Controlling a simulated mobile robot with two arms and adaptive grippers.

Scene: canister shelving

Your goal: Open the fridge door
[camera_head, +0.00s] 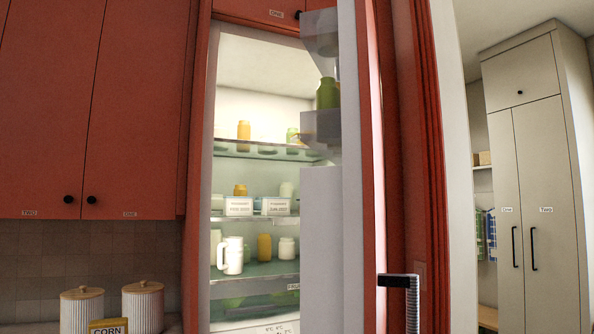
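The fridge door (352,200) stands well open, swung out towards the right, so I see its white edge and part of its inner side with door bins. A green jar (328,93) sits in a door bin. A black bracket with a grey ribbed bar (412,300), which looks like the door's handle, sticks out right of the door edge at the bottom. The lit fridge interior (265,75) shows between red cabinet panels, with jars, a white pitcher (232,255) and labelled boxes on its shelves. Neither of my grippers is in view.
Red wall cabinets (60,110) hang at the left above a tiled wall. Two striped canisters (142,306) and a yellow CORN box (108,326) stand below them. A tall cream cupboard (535,180) stands beyond the red frame at the right.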

